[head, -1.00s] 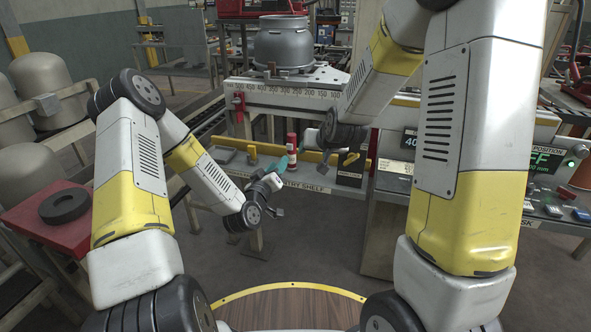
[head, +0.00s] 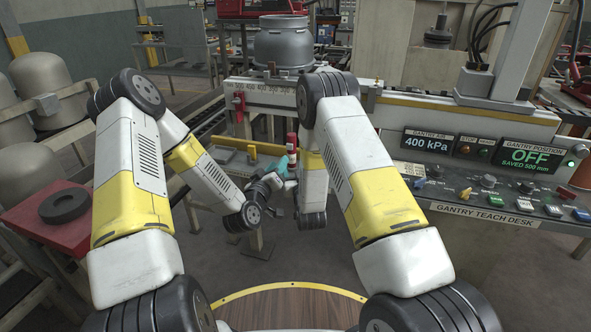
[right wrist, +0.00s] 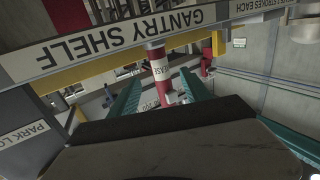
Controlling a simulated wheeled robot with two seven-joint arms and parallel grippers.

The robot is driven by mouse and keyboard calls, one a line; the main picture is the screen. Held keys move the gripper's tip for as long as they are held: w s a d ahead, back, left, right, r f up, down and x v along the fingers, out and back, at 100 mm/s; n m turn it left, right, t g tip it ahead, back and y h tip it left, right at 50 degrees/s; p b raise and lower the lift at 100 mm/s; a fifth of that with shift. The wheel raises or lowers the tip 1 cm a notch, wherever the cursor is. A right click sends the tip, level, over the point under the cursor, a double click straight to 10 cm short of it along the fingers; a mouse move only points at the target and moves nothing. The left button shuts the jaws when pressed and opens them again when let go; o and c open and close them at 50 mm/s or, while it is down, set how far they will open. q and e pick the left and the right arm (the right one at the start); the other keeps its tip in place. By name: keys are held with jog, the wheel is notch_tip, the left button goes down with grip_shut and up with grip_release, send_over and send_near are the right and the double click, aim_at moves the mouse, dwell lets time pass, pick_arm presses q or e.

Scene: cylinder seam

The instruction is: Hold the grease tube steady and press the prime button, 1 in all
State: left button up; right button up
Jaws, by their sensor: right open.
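The grease tube (head: 292,152) is a red and white cylinder standing upright at the gantry shelf in the head view. In the right wrist view the tube (right wrist: 160,72) shows its red end and white label. My left gripper (head: 284,166) has teal fingers close beside the tube's lower part; I cannot tell whether they touch or grip it. My right gripper (right wrist: 160,96) is open, its teal fingers to either side of the tube in the picture. In the head view my right arm hides it. A further teal piece shows at the right wrist view's right edge. I cannot make out the prime button.
The gantry shelf (right wrist: 120,38) runs behind the tube, with a yellow rail. The gantry teach desk (head: 485,215) with knobs, buttons and displays is at the right. A red table (head: 35,215) with a black ring stands at the left. Open floor lies below the shelf.

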aim_at(292, 159)
jog(key=shift+w+a, duration=0.2)
jog(key=shift+w, duration=1.1)
jog(key=shift+w+a, duration=0.2)
jog(key=shift+w, duration=1.05)
jog(key=shift+w+a, duration=0.2)
jog(key=shift+w, duration=1.1)
grip_shut()
pick_arm(q)
grip_shut()
